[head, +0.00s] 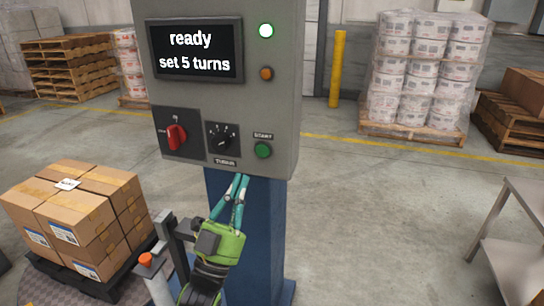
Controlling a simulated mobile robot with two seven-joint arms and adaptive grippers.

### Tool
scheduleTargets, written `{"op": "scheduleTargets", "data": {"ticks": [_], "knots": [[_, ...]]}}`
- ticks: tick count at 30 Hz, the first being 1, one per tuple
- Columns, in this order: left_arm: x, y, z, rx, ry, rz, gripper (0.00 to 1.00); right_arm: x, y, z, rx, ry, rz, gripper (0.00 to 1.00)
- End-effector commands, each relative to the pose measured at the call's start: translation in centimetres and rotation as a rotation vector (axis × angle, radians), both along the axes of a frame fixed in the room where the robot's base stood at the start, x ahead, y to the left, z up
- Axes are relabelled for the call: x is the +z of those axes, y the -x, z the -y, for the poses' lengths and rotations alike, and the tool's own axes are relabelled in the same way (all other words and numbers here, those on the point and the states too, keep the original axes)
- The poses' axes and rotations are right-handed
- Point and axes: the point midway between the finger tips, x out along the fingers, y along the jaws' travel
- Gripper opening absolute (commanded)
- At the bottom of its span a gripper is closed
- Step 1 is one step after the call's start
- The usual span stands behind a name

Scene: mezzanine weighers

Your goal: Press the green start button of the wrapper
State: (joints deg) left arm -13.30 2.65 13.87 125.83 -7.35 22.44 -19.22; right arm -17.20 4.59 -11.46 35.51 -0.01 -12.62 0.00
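The green start button (263,150) is on the lower right of the grey wrapper control panel (205,100), under a "START" label. The panel screen (196,51) reads "ready" and "set 5 turns". My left gripper (241,177) is below the panel, in front of the blue column, its teal fingers pointing up. The fingertips come together with nothing visible between them. They are below and a little left of the green button, apart from it in the picture. My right gripper is not in view.
A red switch (176,137) and a black turns dial (221,139) sit left of the button. Stacked cartons (80,215) stand at left; a metal table (515,240) is at right.

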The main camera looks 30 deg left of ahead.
Motion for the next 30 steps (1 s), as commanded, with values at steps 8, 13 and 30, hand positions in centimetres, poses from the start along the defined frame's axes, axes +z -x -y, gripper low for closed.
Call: {"op": "scheduleTargets", "data": {"ticks": [8, 13, 30], "knots": [[0.0, 0.0, 0.0, 0.000, 0.000, 0.000, 0.00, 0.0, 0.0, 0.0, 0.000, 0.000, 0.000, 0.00], [0.0, -0.6, -0.1, 0.000, 0.000, 0.000, 0.00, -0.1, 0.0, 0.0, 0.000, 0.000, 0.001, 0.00], [-0.1, -7.5, -1.8, 0.000, 0.000, -0.001, 0.00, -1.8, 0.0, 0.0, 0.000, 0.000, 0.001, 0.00]]}}
